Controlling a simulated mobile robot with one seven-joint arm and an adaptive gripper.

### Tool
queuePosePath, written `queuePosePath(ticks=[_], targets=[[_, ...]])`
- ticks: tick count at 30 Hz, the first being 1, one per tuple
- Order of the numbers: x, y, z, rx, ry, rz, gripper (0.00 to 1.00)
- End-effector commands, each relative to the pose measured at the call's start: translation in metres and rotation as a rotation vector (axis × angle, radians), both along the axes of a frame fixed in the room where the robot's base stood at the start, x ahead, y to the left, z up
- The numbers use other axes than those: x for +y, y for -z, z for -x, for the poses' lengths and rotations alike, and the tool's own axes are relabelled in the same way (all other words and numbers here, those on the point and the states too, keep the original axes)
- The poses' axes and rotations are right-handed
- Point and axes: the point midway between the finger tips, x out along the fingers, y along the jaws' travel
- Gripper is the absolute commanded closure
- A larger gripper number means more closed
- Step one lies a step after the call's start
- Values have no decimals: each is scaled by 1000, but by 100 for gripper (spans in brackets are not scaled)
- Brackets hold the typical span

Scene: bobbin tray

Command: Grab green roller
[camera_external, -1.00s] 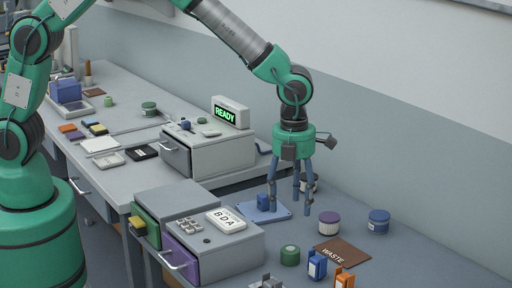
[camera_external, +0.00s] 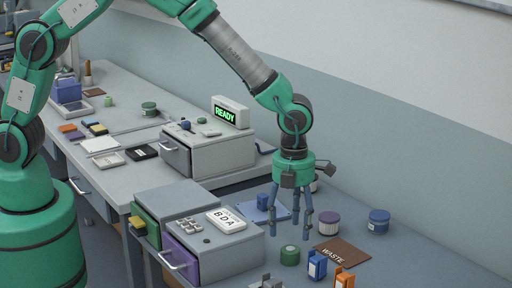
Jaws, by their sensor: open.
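A short green roller (camera_external: 290,256) stands on the near part of the bench, right of the drawer unit with the purple front. My gripper (camera_external: 289,229) points straight down with its fingers spread and empty. In the picture its fingertips are just above and around the upper left of the roller. I cannot tell the exact height gap. The roller is fully visible. Another small green cylinder (camera_external: 108,101) and a green-topped jar (camera_external: 149,109) stand far off on the back left bench.
A blue bottle (camera_external: 317,264) and an orange one (camera_external: 344,278) stand close right of the roller. A brown WASTE mat (camera_external: 343,252), a purple-lidded jar (camera_external: 329,222) and a blue-lidded jar (camera_external: 379,221) lie beyond. A blue tray (camera_external: 250,209) is behind my gripper. The drawer unit (camera_external: 235,255) is at left.

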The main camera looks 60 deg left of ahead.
Motion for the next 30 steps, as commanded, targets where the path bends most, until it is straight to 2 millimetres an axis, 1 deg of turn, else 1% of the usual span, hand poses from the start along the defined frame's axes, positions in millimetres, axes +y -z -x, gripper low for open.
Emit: queuePosePath(ticks=[1,3,6,20,23,30], targets=[[0,8,0,1,0,-1,39],[0,15,0,0,0,0,39],[0,20,0,0,0,0,39],[0,25,0,0,0,0,39],[0,32,0,0,0,0,39],[-1,60,1,1,0,-1,39]])
